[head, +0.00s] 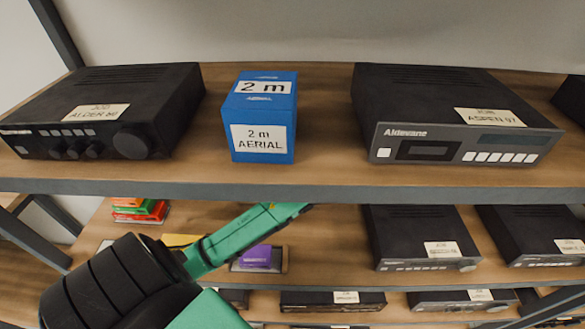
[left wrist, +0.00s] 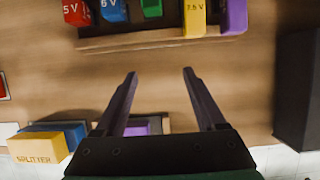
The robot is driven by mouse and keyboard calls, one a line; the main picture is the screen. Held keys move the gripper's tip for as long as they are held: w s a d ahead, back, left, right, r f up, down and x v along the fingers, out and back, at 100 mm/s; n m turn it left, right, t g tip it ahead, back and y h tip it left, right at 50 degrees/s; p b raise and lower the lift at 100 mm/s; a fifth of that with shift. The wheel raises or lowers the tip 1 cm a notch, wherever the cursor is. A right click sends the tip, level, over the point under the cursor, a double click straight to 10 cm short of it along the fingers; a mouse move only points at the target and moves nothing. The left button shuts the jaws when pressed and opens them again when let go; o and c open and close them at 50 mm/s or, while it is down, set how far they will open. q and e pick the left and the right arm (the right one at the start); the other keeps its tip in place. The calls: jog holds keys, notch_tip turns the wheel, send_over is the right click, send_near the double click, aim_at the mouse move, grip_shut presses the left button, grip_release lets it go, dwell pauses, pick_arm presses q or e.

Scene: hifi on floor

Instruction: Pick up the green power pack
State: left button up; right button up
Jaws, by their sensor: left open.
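The green power pack (left wrist: 152,8) stands in a row of coloured packs in a wooden tray (left wrist: 150,38) at the top of the left wrist view. Its top is cut off by the picture edge. It sits between a blue pack (left wrist: 113,10) and a yellow 7.5 V pack (left wrist: 194,18). My left gripper (left wrist: 160,73) is open and empty, with its fingers apart over bare wood below the tray. The green pack is ahead of the fingertips, not between them. In the head view my green left arm reaches toward the lower shelf. My right gripper is not in view.
A red 5 V pack (left wrist: 76,12) and a purple pack (left wrist: 234,16) share the tray. A yellow splitter box (left wrist: 38,148) is lower left; a dark unit (left wrist: 298,90) stands at right. The upper shelf edge (head: 320,193) overhangs the lower shelf.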

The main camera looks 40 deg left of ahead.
pick_arm(q)
jog(key=w+a, duration=0.1)
jog(key=w, duration=0.1)
jog(key=w+a+p, duration=0.1)
jog(key=w+a, duration=0.1)
jog(key=w+a+p, duration=0.1)
jog(key=w+a, duration=0.1)
jog(key=shift+a+r, duration=0.2)
jog(key=shift+r, duration=0.15)
jog(key=shift+w+a+f+p, duration=0.15)
jog(key=shift+w+a+f, duration=0.05)
jog(key=shift+w+f, duration=0.2)
jog(key=shift+w+a+f+p, duration=0.2)
jog(key=shift+w+f, duration=0.1)
jog(key=shift+w, duration=0.2)
jog(key=x, duration=0.3)
jog(key=shift+s+a+f+p, duration=0.1)
jog(key=shift+f+p, duration=0.15)
jog(key=shift+p, duration=0.1)
jog(key=shift+f, duration=0.15)
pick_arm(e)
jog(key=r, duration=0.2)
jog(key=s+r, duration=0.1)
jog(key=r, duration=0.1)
pick_arm(q)
grip_shut()
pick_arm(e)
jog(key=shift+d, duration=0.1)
